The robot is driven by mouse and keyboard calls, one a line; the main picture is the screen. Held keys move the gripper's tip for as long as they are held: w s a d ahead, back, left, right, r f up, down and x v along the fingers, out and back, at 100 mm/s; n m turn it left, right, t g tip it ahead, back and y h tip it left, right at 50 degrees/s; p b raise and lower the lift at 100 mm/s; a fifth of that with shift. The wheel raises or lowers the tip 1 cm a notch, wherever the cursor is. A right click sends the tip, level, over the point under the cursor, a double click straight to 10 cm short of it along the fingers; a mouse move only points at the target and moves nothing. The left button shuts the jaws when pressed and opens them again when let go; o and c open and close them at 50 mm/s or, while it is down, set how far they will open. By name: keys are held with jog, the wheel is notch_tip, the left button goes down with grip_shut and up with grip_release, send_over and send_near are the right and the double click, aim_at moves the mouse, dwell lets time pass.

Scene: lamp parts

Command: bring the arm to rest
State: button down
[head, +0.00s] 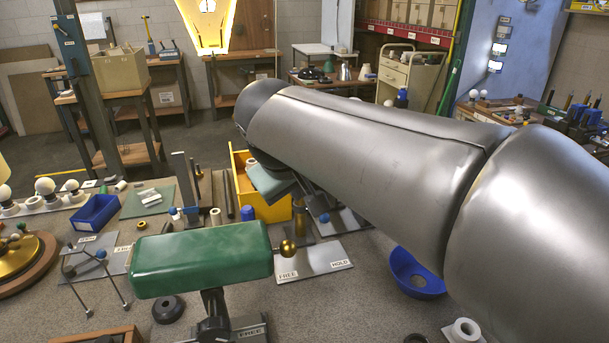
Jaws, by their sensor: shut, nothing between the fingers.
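My grey metal arm (370,145) reaches from the right edge across the view to a rounded joint at the upper middle. A green lamp shade (200,262) lies level on a black stand (214,310) at the front. A brass ball (288,248) is at the shade's right end. A metal plate (315,262) with labels FREE and HOLD lies beside it.
A yellow bin (243,186) stands behind the shade, with a blue tray (95,212) to the left. A blue bowl (415,275) sits partly under my arm. A brass base (20,255) is at the left edge. Some bench surface is bare at front right.

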jog(key=s+d+f+m+g+y+p, duration=0.1)
jog(key=s+d+f+m+g+p, duration=0.2)
jog(key=s+d+f, duration=1.5)
jog(key=d+m+g, duration=0.1)
jog(key=m+g, duration=0.2)
jog(key=m, duration=0.1)
jog(key=shift+f, duration=0.2)
